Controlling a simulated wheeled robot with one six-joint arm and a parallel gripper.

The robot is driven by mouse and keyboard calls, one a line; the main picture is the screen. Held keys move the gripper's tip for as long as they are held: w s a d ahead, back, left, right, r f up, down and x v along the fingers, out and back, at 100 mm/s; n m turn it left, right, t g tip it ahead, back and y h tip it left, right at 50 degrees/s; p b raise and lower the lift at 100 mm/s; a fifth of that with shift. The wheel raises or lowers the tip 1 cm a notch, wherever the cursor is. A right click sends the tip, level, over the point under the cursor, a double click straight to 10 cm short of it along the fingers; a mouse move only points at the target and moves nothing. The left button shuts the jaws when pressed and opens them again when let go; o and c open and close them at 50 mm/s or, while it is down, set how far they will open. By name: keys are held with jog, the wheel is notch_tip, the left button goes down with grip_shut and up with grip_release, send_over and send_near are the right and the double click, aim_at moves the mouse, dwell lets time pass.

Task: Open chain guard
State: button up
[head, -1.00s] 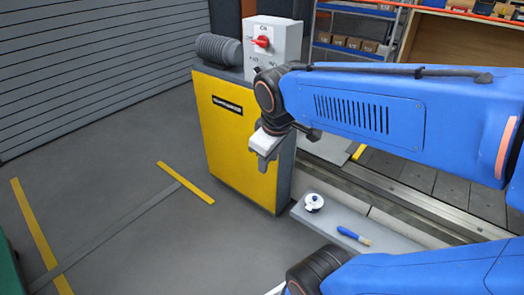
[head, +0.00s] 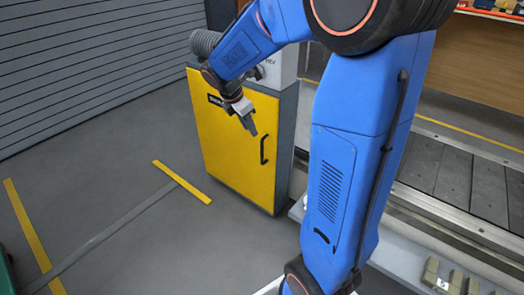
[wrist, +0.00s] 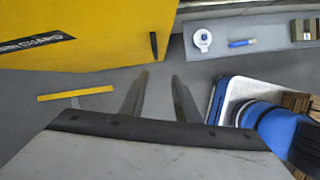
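The chain guard (head: 228,140) is a yellow panel with a dark label on the front of a grey cabinet, and it appears closed. Its black vertical handle (head: 264,149) is on the right side of the panel; it also shows in the wrist view (wrist: 153,45). My gripper (head: 252,131) is in front of the panel, a little up and left of the handle in the head view. In the wrist view my gripper (wrist: 160,84) has its two fingers apart with nothing between them. The handle lies beyond the fingertips, apart from them.
A grey ledge (wrist: 265,38) carries a white round roll (wrist: 203,40), a blue-handled brush (wrist: 242,43) and some blocks (wrist: 304,30). A grey ribbed hose (head: 204,43) sits on top of the cabinet.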

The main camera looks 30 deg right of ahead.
jog(key=w+f+n, duration=0.1)
jog(key=w, duration=0.1)
send_over(262, 162)
jog(key=f, duration=1.6)
jog(key=shift+w+d, duration=0.15)
jog(key=shift+w, duration=0.15)
grip_shut()
